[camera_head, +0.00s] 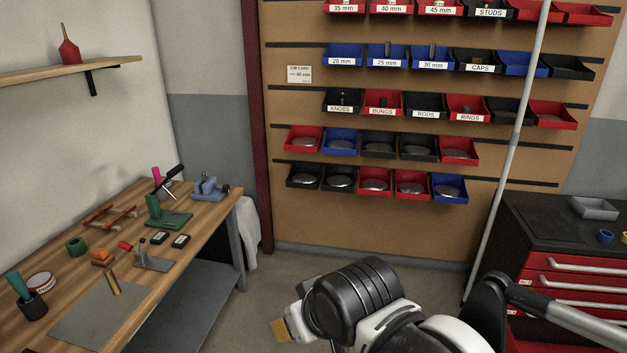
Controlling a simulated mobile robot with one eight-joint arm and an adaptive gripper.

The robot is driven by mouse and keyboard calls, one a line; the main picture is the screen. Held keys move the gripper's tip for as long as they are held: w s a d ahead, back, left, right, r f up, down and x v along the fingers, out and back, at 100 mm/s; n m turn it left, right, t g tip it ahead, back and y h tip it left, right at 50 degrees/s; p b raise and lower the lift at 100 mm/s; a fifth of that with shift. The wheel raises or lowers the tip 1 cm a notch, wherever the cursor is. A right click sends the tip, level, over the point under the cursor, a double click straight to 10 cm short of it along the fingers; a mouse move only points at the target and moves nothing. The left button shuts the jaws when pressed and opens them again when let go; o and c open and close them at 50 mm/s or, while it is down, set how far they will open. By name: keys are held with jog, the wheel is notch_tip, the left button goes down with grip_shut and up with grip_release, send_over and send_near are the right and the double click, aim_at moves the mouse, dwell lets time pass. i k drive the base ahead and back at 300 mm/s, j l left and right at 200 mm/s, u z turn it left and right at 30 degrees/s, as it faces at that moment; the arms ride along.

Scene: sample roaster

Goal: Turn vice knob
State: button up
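A small blue-grey vice (208,188) stands near the far right corner of the wooden workbench, at the left of the view. Its knob is too small to make out clearly. My arm comes in from the bottom right. What seems to be my gripper (283,329), a pale end with a yellowish tip, shows at the bottom middle, to the right of the bench and well apart from the vice. Its two fingers cannot be told apart, and I see nothing held in it.
The workbench (185,253) also carries a green fixture (168,215), a red-handled clamp (150,262), a grey mat (92,318) and a dark cup (32,305). A bin rack stands behind. A red drawer cabinet (575,275) is at right. Floor between is clear.

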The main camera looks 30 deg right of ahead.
aim_at(225, 188)
jog(key=z, duration=0.2)
jog(key=i+l+u, duration=0.3)
jog(key=i+l, duration=0.45)
jog(key=i, duration=0.2)
jog(key=i+l+u, duration=0.3)
jog(key=i+l, duration=0.55)
jog(key=l, duration=0.15)
